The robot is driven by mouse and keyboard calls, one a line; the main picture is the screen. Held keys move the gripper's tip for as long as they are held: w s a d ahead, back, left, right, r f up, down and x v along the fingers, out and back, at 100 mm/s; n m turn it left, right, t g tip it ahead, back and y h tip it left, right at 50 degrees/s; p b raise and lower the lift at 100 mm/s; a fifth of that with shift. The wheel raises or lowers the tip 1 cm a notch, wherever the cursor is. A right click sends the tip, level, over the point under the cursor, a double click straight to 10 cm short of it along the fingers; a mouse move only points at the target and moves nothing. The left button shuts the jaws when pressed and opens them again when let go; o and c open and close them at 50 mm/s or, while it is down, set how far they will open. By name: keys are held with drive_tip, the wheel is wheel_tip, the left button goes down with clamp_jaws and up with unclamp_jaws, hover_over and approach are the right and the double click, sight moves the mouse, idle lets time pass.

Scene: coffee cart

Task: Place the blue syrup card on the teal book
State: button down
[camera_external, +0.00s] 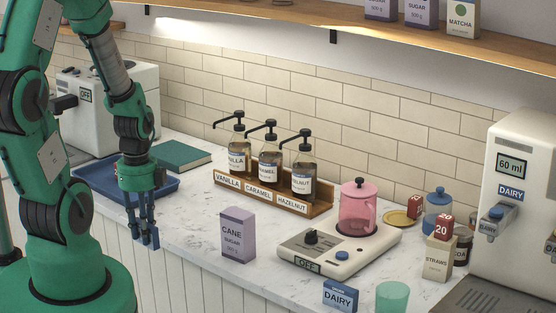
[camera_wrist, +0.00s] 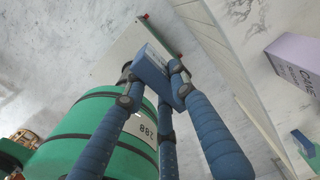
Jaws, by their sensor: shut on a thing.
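The blue card (camera_wrist: 151,68) is between my fingertips in the wrist view, with a pale printed face partly showing. My gripper (camera_wrist: 154,82) is shut on it. In the external view my gripper (camera_external: 149,238) points down at the counter's front edge, in front of the blue tray, and the card is hard to tell from the blue fingers. The teal book (camera_external: 182,156) lies flat on the counter behind the tray, near the tiled wall, with its top bare.
The blue tray (camera_external: 113,188) lies between my gripper and the book. A wooden rack (camera_external: 270,197) with syrup bottles stands right of the book. A purple cane sugar box (camera_external: 238,235), a scale with a pink jar (camera_external: 358,210) and a dairy card (camera_external: 340,296) stand farther right.

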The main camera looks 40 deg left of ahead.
drive_tip(key=w+a+r+p, duration=0.2)
drive_tip(key=w+a, duration=0.5)
drive_tip(key=w, duration=0.3)
drive_tip(key=w+a+r+p, duration=0.1)
drive_tip(key=w+a+r, duration=0.2)
drive_tip(key=w+a, duration=0.55)
drive_tip(key=w+a+f+p, duration=0.2)
drive_tip(key=w+a+p, duration=0.1)
drive_tip(key=w+a, duration=1.2)
drive_tip(key=shift+w+a, duration=0.35)
drive_tip(key=shift+a, duration=0.15)
drive_tip(key=shift+w, duration=0.1)
drive_tip(key=w+a, duration=0.2)
drive_tip(key=w, duration=0.2)
drive_tip(key=w+a+f+p, duration=0.1)
drive_tip(key=w+a, duration=0.2)
drive_tip(key=w, duration=0.2)
drive_tip(key=w+a, duration=0.3)
drive_tip(key=w, duration=0.1)
drive_tip(key=shift+w+a+f, duration=0.15)
drive_tip(key=shift+a+f, duration=0.1)
